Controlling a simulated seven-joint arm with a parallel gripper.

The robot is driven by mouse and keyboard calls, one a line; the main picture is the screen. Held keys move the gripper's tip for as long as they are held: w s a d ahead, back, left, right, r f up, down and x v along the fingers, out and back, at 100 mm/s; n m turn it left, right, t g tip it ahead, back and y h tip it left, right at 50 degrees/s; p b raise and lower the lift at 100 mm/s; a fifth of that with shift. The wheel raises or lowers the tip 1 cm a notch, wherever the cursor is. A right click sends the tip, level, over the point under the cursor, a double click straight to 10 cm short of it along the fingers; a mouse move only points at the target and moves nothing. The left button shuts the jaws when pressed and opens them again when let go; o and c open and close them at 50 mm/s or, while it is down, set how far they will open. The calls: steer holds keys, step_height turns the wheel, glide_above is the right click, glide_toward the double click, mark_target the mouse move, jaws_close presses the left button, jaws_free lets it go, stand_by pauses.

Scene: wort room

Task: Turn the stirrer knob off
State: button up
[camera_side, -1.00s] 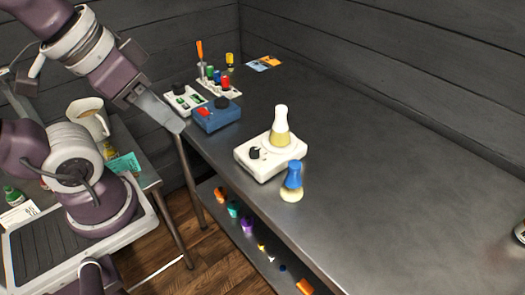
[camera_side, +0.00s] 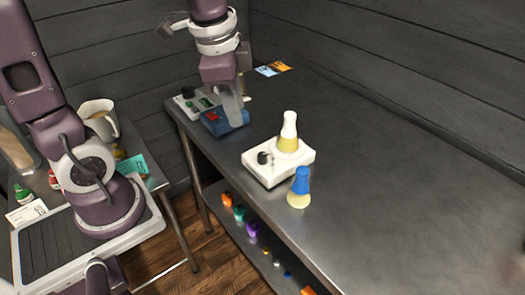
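The white stirrer (camera_side: 253,173) stands near the front edge of the metal table, with a black knob (camera_side: 264,158) on its top at the left. A flask (camera_side: 288,140) with yellow liquid and a white upper part stands on the stirrer. The knob's pointer is too small to read. My gripper (camera_side: 234,116) points down over the blue box, behind and to the left of the stirrer and apart from the knob. Its fingers are blurred and nothing shows held; whether they are open or shut is unclear.
The blue box (camera_side: 212,124) with a red switch and a white control box (camera_side: 184,107) stand at the table's back left. A blue-topped flask (camera_side: 300,188) stands close in front of the stirrer. Cards (camera_side: 273,69) lie at the back. The table's right side is clear.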

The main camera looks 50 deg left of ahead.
mark_target(263, 154)
steer(key=w+f+m, duration=0.2)
steer(key=f, duration=0.1)
steer(key=w+f+m+g, duration=0.1)
steer(key=w+f, duration=0.1)
steer(key=f, duration=0.1)
steer(key=w+a+f+m+g, duration=0.1)
steer(key=w+f+m, duration=0.1)
steer(key=w+f, duration=0.1)
steer(key=shift+w+f+m+h, duration=0.1)
steer(key=shift+f+m+h, duration=0.2)
steer(key=shift+h, duration=0.1)
step_height(263, 154, down, 7)
steer(key=shift+r, duration=0.1)
jaws_close()
